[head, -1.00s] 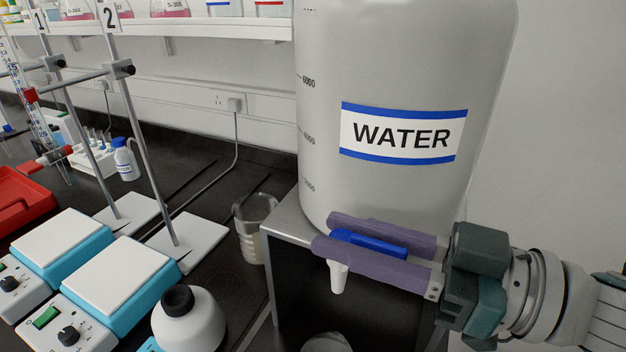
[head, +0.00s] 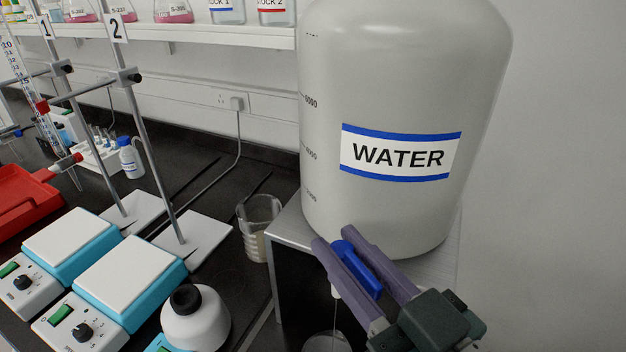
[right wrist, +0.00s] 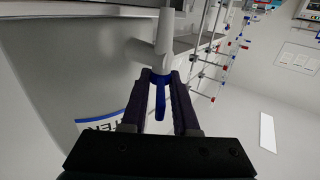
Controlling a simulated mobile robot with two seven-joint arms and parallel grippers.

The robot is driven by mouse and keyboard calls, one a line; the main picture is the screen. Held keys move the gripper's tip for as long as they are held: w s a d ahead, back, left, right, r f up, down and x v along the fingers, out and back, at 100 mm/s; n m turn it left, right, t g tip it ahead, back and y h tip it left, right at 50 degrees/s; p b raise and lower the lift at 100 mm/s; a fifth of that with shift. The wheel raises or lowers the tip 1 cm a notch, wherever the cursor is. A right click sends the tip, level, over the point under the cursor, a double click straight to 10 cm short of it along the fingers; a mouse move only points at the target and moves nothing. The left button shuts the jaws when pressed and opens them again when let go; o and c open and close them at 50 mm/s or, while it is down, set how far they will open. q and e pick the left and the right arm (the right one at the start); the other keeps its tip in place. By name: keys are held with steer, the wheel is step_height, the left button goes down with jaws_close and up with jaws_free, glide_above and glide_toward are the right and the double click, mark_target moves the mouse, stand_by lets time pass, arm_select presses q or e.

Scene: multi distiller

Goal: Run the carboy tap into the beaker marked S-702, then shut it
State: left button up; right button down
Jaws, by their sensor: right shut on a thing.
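The carboy (head: 400,90) with a WATER label stands on a raised metal stand (head: 285,228). My right gripper (head: 332,238) is shut on the blue tap lever (head: 358,268), with a purple finger on each side. The right wrist view also shows the lever (right wrist: 160,98) between the fingers, at the pale tap body (right wrist: 150,54). The white spout (head: 335,292) points down, and a thin pale line below it looks like running water. A clear beaker (head: 326,343) sits under it, cut off by the bottom edge; no marking is readable. My left gripper is out of view.
Another glass beaker (head: 258,226) stands on the bench left of the stand. A white bottle with a black cap (head: 197,322), two hotplates (head: 130,270) and retort stands (head: 185,240) fill the left. A shelf with flasks (head: 175,12) runs along the back.

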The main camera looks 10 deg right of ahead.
steer(key=shift+m+h, duration=0.5)
steer(key=shift+h, duration=0.3)
steer(key=c, duration=1)
jaws_free()
steer(key=shift+o, duration=0.2)
steer(key=b+v, duration=0.1)
steer(key=v, duration=0.8)
steer(key=shift+f, duration=0.2)
steer(key=shift+s+d+r, duration=0.1)
steer(key=shift+s+d, duration=0.05)
steer(key=shift+s, duration=0.3)
